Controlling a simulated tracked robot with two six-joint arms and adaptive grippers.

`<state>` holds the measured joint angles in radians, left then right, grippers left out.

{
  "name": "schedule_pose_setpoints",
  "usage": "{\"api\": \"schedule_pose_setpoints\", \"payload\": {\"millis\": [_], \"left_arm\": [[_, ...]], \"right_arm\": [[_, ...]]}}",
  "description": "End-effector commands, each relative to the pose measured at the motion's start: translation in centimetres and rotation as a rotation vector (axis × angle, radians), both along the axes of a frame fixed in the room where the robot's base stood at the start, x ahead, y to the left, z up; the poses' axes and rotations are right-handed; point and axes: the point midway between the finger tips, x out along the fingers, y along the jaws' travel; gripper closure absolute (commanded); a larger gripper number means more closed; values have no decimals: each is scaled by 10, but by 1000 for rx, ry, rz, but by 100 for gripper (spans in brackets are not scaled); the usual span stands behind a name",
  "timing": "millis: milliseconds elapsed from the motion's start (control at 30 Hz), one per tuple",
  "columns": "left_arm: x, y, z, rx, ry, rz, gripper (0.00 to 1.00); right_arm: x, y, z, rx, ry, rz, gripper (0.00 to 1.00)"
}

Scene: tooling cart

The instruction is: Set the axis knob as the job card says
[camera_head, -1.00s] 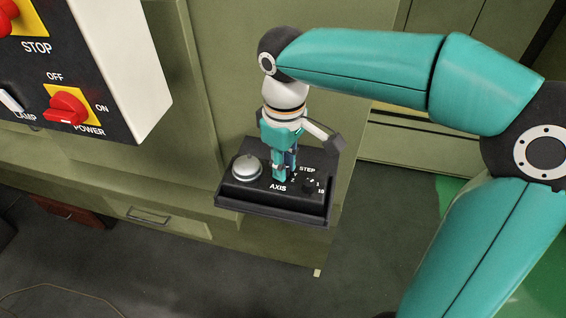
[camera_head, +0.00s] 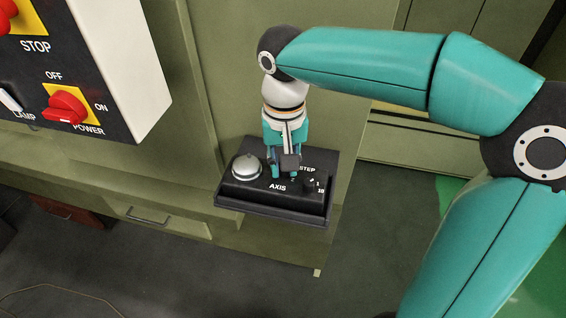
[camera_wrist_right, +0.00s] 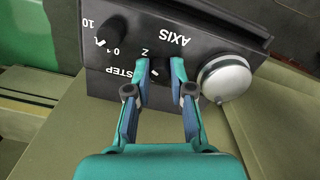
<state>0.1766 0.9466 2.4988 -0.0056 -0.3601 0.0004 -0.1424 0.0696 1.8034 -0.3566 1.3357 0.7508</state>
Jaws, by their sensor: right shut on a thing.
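My right gripper (camera_head: 283,176) points down at the black control box (camera_head: 245,208) and is shut on the small axis knob beside the AXIS label. In the right wrist view the blue fingertips (camera_wrist_right: 160,66) stand on either side of the dark axis knob (camera_wrist_right: 158,70). The fingers cover most of the knob, so I cannot tell which letter it points at. A Z mark shows near one finger. My left gripper is not in view. No job card shows in either view.
A silver dome (camera_head: 247,167) sits left of the axis knob, and the small STEP knob (camera_head: 309,185) sits right of it. A panel (camera_head: 120,120) with a red POWER switch (camera_head: 66,106) stands at the upper left. The floor below the box is clear.

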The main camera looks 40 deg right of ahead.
Motion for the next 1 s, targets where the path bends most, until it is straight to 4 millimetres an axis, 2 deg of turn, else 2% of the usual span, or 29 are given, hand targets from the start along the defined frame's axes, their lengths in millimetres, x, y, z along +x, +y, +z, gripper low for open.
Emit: {"api": "schedule_pose_setpoints", "payload": {"millis": [300,733,767,800,900,1000], "left_arm": [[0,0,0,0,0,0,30],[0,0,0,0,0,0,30],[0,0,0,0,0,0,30],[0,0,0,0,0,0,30],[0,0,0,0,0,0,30],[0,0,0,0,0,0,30]], "right_arm": [[0,0,0,-1,-1,-96,100],[0,0,0,0,-1,-106,100],[0,0,0,0,-1,-106,75],[0,0,1,0,-1,-106,68],[0,0,0,0,-1,-106,53],[0,0,0,-1,-1,-105,53]]}}
